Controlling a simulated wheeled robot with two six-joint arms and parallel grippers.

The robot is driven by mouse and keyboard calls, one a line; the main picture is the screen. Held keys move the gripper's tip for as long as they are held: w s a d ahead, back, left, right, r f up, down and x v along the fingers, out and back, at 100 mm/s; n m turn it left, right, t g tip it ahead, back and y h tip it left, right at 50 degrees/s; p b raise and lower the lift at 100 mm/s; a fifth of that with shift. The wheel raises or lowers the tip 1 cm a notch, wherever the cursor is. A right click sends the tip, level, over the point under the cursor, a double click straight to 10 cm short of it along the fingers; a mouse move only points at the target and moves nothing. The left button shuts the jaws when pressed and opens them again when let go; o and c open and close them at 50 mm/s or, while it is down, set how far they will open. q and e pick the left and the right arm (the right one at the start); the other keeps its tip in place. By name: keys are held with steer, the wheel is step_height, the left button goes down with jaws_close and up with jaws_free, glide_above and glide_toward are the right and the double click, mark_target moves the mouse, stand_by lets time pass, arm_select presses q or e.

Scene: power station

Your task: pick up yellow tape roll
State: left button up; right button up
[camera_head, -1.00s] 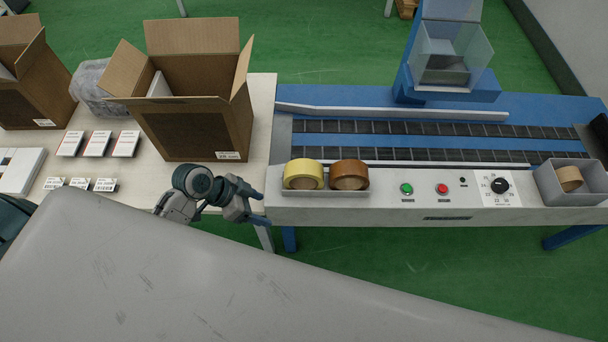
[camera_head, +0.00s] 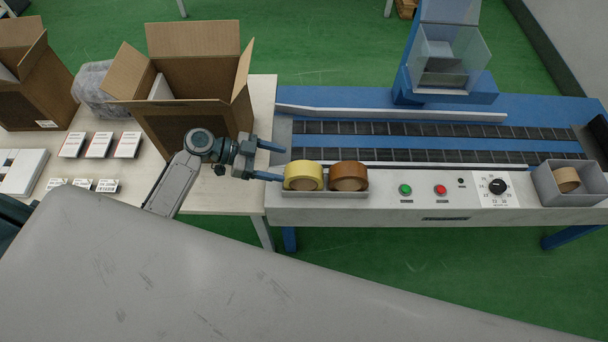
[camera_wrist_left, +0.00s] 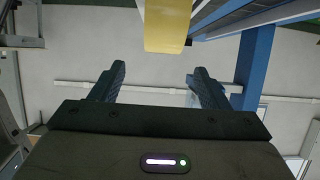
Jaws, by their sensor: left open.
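The yellow tape roll (camera_head: 303,176) stands on its edge in a shallow grey holder (camera_head: 327,194) at the front left of the blue conveyor machine. My left gripper (camera_head: 275,161) is open and empty just left of the roll, its two fingers pointing right. One fingertip is close to the roll's left side; I cannot tell whether it touches. In the left wrist view, the yellow roll (camera_wrist_left: 167,25) shows at the top, beyond and above the open fingers (camera_wrist_left: 158,82). My right gripper is not in view.
A brown tape roll (camera_head: 348,176) stands directly right of the yellow one. An open cardboard box (camera_head: 190,125) is behind my left wrist on the pale table. Green (camera_head: 405,189) and red (camera_head: 441,189) buttons sit right of the holder. A grey bin (camera_head: 590,190) holds another roll.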

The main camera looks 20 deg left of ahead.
mark_target(304, 167)
arm_select(q)
steer(key=p+x, duration=0.2)
steer(key=x, duration=0.3)
steer(key=shift+w, duration=0.2)
steer(key=shift+w+d+f, duration=0.1)
steer(key=shift+d+f, duration=0.05)
steer(key=shift+d, duration=0.2)
jaws_close()
